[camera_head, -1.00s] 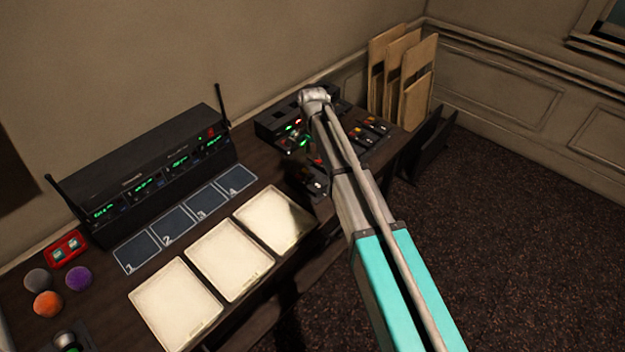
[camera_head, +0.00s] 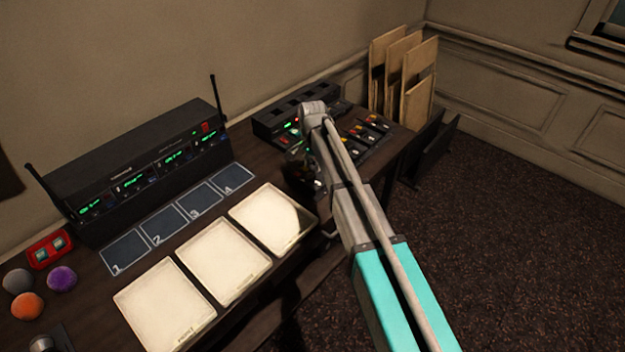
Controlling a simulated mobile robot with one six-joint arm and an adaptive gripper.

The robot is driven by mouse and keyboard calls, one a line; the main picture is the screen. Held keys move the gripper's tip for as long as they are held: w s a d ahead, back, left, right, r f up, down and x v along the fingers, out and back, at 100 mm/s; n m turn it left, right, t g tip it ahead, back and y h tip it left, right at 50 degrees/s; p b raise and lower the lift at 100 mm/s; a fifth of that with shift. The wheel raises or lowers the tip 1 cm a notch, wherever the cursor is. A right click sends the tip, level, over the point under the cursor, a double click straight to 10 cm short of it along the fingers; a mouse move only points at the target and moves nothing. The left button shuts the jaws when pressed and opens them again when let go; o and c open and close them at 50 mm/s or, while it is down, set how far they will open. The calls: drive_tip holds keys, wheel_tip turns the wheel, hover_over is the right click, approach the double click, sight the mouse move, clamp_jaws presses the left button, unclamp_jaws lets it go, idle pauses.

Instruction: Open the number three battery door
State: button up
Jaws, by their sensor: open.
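No battery door marked three can be made out. Small dark units with red, yellow and white details (camera_head: 368,128) lie in rows at the far right of the desk, too small to read. A black charger-like box (camera_head: 285,118) with several slots and small lights stands behind them. My gripper (camera_head: 300,158) is beside these, below my wrist, over the desk's right part. It is open; its fingers are dark and mostly hidden by my arm. I cannot tell whether it touches anything, and my arm covers some of the units.
A black receiver rack (camera_head: 130,165) with green displays and antennas stands at the back left. Numbered blue pads (camera_head: 163,226) and cream trays (camera_head: 222,262) lie in front. A red case (camera_head: 50,249) and fuzzy balls (camera_head: 62,279) sit left. Wooden panels (camera_head: 418,85) lean at the back right.

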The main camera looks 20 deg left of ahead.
sight(313, 177)
drive_tip(key=shift+f+b, duration=2.15)
drive_tip(key=shift+f, duration=0.3)
clamp_jaws()
